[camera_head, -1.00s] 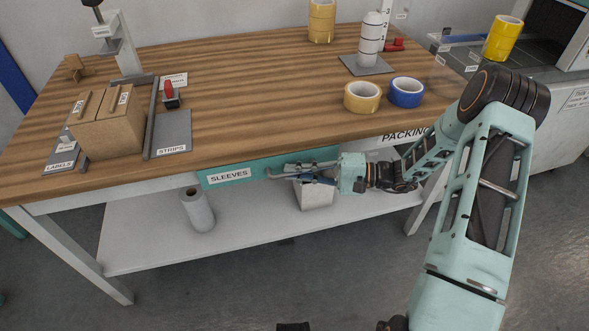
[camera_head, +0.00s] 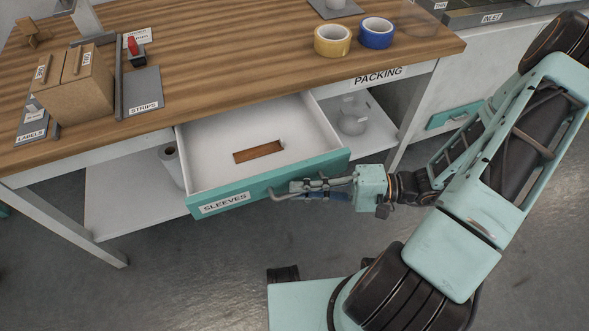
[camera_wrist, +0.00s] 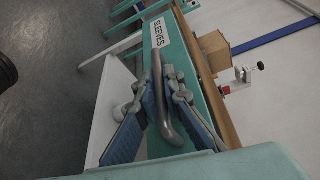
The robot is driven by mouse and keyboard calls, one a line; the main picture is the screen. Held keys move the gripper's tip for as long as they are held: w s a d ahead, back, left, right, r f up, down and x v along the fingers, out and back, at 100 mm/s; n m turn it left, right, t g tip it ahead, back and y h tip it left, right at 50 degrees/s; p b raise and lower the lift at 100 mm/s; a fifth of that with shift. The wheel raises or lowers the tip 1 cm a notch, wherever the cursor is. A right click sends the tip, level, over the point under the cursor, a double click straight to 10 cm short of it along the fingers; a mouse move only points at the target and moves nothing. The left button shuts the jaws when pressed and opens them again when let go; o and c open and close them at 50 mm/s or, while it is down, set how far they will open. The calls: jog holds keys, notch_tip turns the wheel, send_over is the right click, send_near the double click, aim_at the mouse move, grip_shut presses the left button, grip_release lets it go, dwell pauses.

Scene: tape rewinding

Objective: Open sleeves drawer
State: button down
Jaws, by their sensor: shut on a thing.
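The sleeves drawer (camera_head: 225,165) has a teal front with a white SLEEVES label and is pulled well out from under the wooden table. Its white inside shows, with a brown flat piece (camera_head: 259,152) lying on the floor of it. My gripper (camera_head: 285,190) is at the drawer front, right of the label, shut on the grey bar handle (camera_head: 290,193). In the wrist view the drawer front (camera_wrist: 158,60) runs up the picture, and the handle (camera_wrist: 164,105) passes between the two blue-padded fingers of my gripper (camera_wrist: 162,115).
The wooden table (camera_head: 230,75) carries a cardboard box (camera_head: 78,92), a yellow tape roll (camera_head: 332,41) and a blue tape roll (camera_head: 376,33). A paper roll (camera_head: 171,162) stands on the lower shelf (camera_head: 120,205). The floor in front of the drawer is open.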

jog(key=shift+s+d, duration=0.25)
jog(key=shift+s, duration=0.65)
jog(key=c, duration=2)
grip_release()
jog(key=shift+c, duration=0.2)
jog(key=s+d+r, duration=0.1)
jog(key=d, duration=1.1)
jog(key=shift+s, duration=0.15)
